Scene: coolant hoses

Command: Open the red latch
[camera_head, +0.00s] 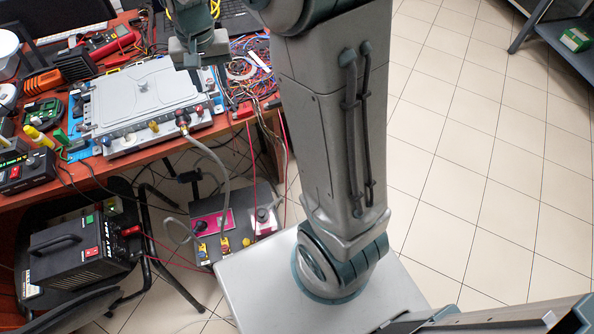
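A flat grey metal case (146,97) lies on the red-brown workbench, with several fittings along its front edge. A small red latch-like part (182,116) sits at the fitting near the case's front right corner. A grey hose (214,156) runs from that fitting down over the bench edge. Whether the red part is open or closed is too small to tell. My gripper (195,78) hangs pointing down above the case's back right corner, behind and apart from the red part. Its fingers are small and dark, and their gap is unclear.
A black unit with yellow fittings (239,246) stands below the bench, where the hose ends. Tangled wires (245,80) lie right of the case. Tools and meters crowd the bench's left (48,80). A black power box (75,250) stands lower left. The tiled floor (470,150) at right is clear.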

